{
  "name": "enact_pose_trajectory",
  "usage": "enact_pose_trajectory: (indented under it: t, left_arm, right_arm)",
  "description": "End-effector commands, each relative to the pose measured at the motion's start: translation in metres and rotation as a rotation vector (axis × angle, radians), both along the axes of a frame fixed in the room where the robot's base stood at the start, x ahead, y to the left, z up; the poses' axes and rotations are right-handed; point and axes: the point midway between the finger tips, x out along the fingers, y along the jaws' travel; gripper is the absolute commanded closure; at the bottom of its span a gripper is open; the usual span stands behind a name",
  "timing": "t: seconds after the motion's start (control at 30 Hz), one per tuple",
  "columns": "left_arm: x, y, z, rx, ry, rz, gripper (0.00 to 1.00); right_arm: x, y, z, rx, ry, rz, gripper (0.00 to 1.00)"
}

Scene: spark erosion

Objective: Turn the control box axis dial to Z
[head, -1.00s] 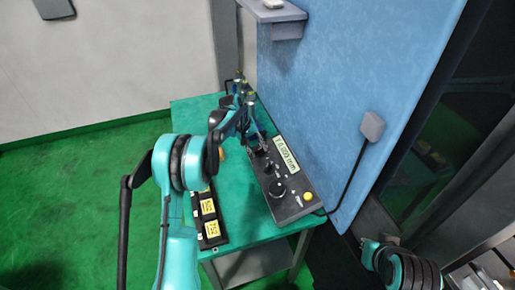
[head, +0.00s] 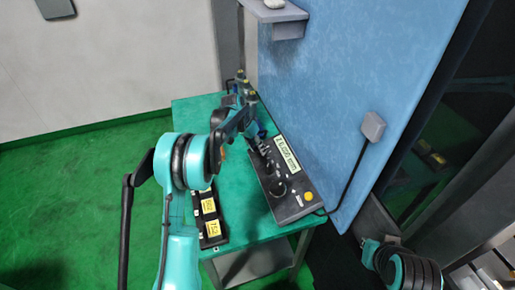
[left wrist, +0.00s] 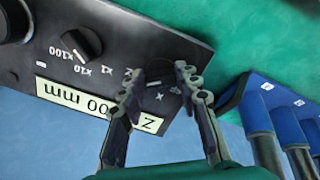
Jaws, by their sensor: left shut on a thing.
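The black control box (head: 292,206) lies on the green table below the blue panel. It also shows upside down in the left wrist view (left wrist: 40,62). My left gripper (head: 258,143) reaches down to the box's far end. In the left wrist view its fingers (left wrist: 157,76) are shut on the axis dial (left wrist: 160,70), which is dark and largely hidden between them. A Z mark shows just left of the fingers. The display (left wrist: 72,101) shows a Z, partly behind a finger, with zeros and mm. My right gripper is out of view.
The multiplier dial (left wrist: 80,43) with x1, x10 and x100 marks sits beside the axis dial. A large handwheel (head: 278,188) and yellow button (head: 308,196) are nearer. A black tray (head: 215,241) with yellow labels lies left. A blue rack (left wrist: 255,103) stands close by.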

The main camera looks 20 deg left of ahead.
Motion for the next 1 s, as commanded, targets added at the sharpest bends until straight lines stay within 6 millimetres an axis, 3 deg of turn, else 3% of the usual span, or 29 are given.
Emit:
enact_pose_trajectory:
  t: [0.4,0.97,1.0]
  left_arm:
    - [0.0002,0.0009,-0.0005,0.043,-0.063,-0.188,0.96]
    - [0.0004,0.0011,-0.0004,0.051,-0.073,-0.22,0.96]
    - [0.0004,0.0011,-0.0004,0.051,-0.073,-0.22,0.65]
  right_arm:
    - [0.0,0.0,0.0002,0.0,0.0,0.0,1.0]
    - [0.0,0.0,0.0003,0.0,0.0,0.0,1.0]
    - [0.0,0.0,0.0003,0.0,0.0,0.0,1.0]
